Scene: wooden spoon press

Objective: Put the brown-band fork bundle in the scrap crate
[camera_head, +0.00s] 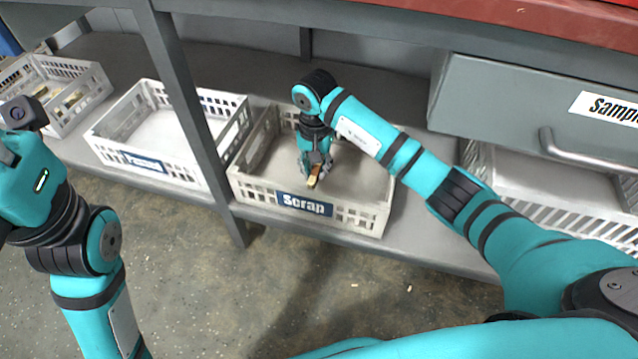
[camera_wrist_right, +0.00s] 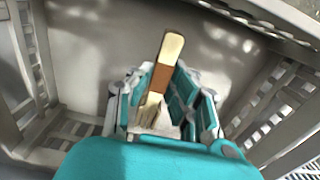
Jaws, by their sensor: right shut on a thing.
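The brown-band fork bundle (camera_wrist_right: 172,50) is pale wood with a brown band around its middle. My right gripper (camera_wrist_right: 158,105) is shut on it, with the fingers on both sides. In the head view the right gripper (camera_head: 314,168) points down inside the scrap crate (camera_head: 258,188), a light grey crate with slotted walls and a blue "Scrap" label. The bundle (camera_head: 313,181) shows small at the fingertips, within the crate's walls. I cannot tell whether it touches the crate floor. My left arm is at the left edge; its gripper fingers do not show.
Another labelled crate (camera_head: 146,165) stands empty to the left, beyond a grey shelf post (camera_head: 192,100). A crate at the far left (camera_head: 88,75) holds pale items. A grey drawer (camera_head: 500,105) marked "Sample" is at right. The scrap crate floor looks otherwise clear.

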